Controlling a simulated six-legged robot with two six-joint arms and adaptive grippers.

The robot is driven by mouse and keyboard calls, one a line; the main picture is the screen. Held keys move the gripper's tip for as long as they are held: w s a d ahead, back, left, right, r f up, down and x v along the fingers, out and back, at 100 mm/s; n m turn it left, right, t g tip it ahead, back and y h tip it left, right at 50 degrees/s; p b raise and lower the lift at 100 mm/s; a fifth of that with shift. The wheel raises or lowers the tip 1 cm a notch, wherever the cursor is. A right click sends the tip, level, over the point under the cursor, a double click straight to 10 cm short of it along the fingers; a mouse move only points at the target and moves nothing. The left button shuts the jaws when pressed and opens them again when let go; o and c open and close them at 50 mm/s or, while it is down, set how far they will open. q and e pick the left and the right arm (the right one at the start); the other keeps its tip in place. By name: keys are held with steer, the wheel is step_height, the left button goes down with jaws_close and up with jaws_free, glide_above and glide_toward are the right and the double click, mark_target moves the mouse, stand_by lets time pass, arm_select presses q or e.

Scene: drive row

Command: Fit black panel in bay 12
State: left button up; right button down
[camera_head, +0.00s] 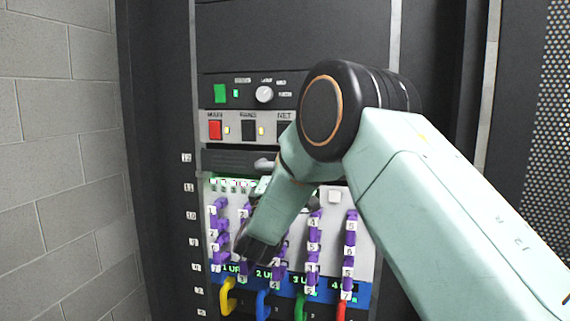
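A dark horizontal strip (228,160) lies in the rack beside the label 12 (186,157). It looks black with fine lines; I cannot tell whether it is the black panel or the open bay. A small grey piece (264,164) shows in front of its right part, and my arm hides the rest. My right arm comes in from the right and its wrist link hangs in front of the rack, bending down to a dark end. My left gripper is not in view.
Above the strip is a unit with red and black switches (215,130), then one with a green button (220,93) and a round knob (264,94). Below is a grey panel with several purple plugs (350,220). Coloured cables (227,296) hang underneath. A block wall (60,170) stands left.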

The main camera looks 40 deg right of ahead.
steer(key=shift+f, duration=0.35)
stand_by(0.6)
steer(key=c, duration=1.1)
jaws_free()
steer(key=shift+d, duration=0.1)
steer(key=shift+c, duration=0.2)
steer(key=shift+f, duration=0.1)
steer(key=v, duration=1.2)
steer(key=shift+s, duration=0.15)
